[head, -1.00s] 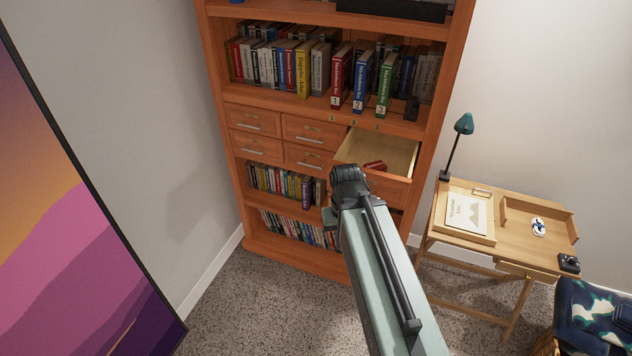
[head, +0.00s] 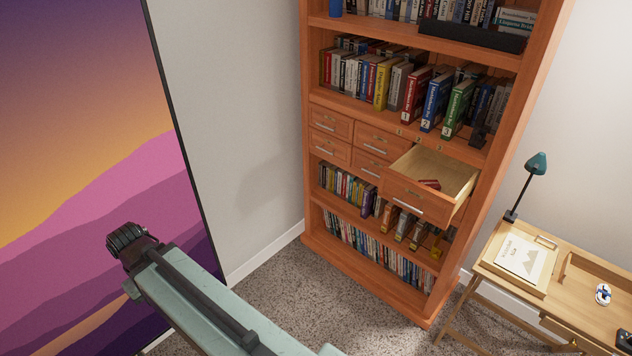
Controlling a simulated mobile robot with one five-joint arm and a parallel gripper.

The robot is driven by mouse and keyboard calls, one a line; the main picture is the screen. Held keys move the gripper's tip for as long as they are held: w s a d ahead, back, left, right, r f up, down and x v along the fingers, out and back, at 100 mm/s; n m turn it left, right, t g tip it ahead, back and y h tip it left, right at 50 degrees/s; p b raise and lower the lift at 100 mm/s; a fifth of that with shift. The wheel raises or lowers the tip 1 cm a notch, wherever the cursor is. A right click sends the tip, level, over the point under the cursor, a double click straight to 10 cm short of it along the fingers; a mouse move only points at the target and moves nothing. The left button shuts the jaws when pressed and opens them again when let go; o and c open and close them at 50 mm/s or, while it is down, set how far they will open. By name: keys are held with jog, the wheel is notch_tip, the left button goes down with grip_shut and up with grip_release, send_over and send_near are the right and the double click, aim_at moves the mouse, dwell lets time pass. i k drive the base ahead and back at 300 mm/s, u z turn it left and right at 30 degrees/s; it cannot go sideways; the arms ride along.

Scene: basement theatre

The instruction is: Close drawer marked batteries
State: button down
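An open wooden drawer (head: 418,203) sticks out of the right side of the orange-brown bookcase (head: 313,200). Its front has a silver handle and a small label too small to read, so I cannot tell whether it says batteries. A red item (head: 430,184) lies inside it. Several smaller drawers to its left, such as the top left one (head: 331,122), are shut. My arm reaches in from the bottom, left of the bookcase and well apart from the drawer. My gripper's fingers do not show.
Books fill the shelves above and below the drawers. A wooden desk (head: 485,262) with a teal lamp (head: 536,163) stands right of the bookcase. A large sunset picture (head: 85,120) is at the left. Carpet (head: 330,290) in front of the bookcase is clear.

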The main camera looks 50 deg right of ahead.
aim_at(399, 184)
jog(key=u, duration=1.05)
jog(key=k, duration=1.2)
jog(key=z, duration=0.9)
jog(key=i, duration=1)
jog(key=u, duration=0.1)
